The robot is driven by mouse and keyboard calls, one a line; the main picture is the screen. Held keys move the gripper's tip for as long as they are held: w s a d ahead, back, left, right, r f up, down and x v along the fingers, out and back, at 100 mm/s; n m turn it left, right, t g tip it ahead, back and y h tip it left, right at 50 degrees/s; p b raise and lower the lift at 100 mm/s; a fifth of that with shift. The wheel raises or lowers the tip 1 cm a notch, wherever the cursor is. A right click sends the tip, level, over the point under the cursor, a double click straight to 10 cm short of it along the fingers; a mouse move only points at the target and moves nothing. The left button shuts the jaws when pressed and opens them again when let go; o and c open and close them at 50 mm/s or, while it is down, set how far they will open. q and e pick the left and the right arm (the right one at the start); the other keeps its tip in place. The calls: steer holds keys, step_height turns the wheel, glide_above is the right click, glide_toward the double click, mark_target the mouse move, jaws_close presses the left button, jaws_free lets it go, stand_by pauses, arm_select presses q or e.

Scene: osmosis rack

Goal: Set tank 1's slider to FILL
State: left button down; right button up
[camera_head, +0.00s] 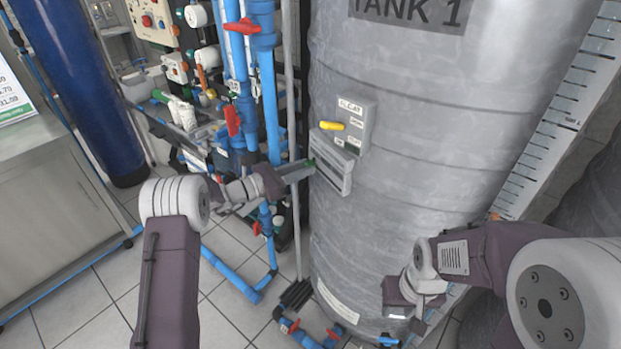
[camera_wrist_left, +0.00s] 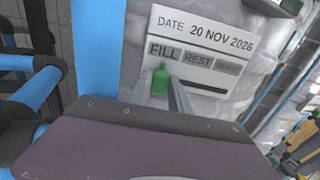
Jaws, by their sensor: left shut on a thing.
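Tank 1 (camera_head: 400,180) is a large grey ribbed tank. A slider panel (camera_head: 331,166) is fixed to its left side. In the left wrist view the panel (camera_wrist_left: 205,28) carries the labels FILL, REST and a third that is hard to read. The green slider knob (camera_wrist_left: 160,82) stands below FILL, at the left of a dark slot (camera_wrist_left: 205,87). My left gripper (camera_wrist_left: 166,88) is shut on the knob; in the head view it reaches the panel from the left (camera_head: 303,168). My right gripper (camera_head: 412,318) hangs low before the tank; its fingers are unclear.
A grey box with a yellow handle (camera_head: 333,126) sits just above the slider panel. Blue pipes with red valves (camera_head: 233,121) stand left of the tank, close to my left arm. A ruled level scale (camera_head: 553,125) runs down the tank's right side.

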arm_select(q)
steer(key=shift+w+a, duration=0.2)
steer(key=shift+r, duration=0.1)
steer(key=c, duration=1.2)
jaws_free()
